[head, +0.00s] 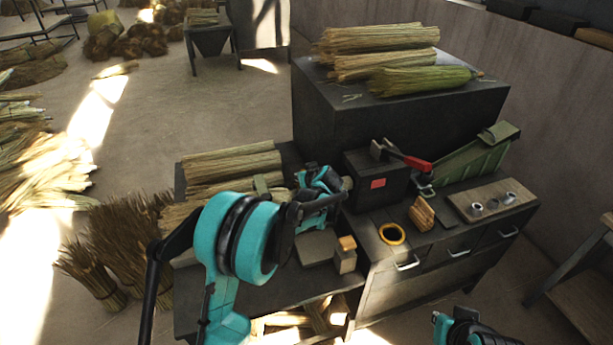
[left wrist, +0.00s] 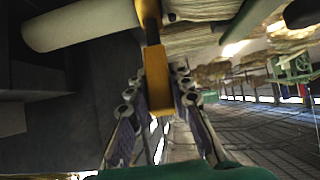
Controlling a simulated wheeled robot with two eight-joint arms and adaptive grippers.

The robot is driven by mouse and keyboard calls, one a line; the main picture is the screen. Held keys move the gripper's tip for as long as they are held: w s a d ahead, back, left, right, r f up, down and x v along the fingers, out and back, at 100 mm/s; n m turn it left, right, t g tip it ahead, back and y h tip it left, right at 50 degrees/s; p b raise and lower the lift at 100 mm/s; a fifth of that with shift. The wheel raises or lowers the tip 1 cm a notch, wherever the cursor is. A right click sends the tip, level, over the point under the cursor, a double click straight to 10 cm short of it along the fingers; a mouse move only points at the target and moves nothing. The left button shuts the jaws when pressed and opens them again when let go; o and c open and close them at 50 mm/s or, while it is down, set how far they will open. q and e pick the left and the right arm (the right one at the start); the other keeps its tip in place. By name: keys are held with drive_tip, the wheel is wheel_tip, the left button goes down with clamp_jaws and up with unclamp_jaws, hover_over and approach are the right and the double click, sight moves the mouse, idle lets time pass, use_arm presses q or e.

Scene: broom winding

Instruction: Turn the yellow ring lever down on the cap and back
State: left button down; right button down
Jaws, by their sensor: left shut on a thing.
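A yellow lever (left wrist: 155,78) shows upright in the left wrist view, with a dark bar above it. My left gripper (left wrist: 158,92) is shut on this yellow piece, with one finger on each side. In the head view my left gripper (head: 322,190) is at the left side of the dark machine box (head: 372,182), and my own arm hides much of it. The cap cannot be made out clearly. A yellow ring (head: 391,234) lies flat on the bench, apart from both grippers. My right gripper (head: 465,328) is at the bottom edge, and its fingers are not clear.
A red-handled lever (head: 410,160) sits on the machine. Straw bundles (head: 232,165) lie behind my left arm. The bench front has drawer handles (head: 408,263).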

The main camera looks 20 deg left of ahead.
use_arm(q)
drive_tip(key=w+a+g+p, duration=0.1)
drive_tip(key=w+a+r+g+h+p, duration=0.1)
drive_tip(key=shift+w+r+h, duration=0.1)
drive_tip(key=shift+w+h, duration=0.2)
drive_tip(key=shift+w, duration=0.1)
drive_tip(key=shift+w+a+f+g+h+p, duration=0.15)
drive_tip(key=shift+w+a+g+h+p, duration=0.3)
drive_tip(key=shift+w+g+p, duration=0.25)
drive_tip(key=shift+w+a+f+g+h+p, duration=0.1)
drive_tip(key=shift+w+a+g+h+p, duration=0.3)
drive_tip(key=shift+w+g+p, duration=0.25)
drive_tip(key=c, duration=1.6)
unclamp_jaws()
drive_tip(key=shift+o, duration=1.2)
drive_tip(key=shift+f, duration=0.1)
drive_tip(key=v, duration=1.2)
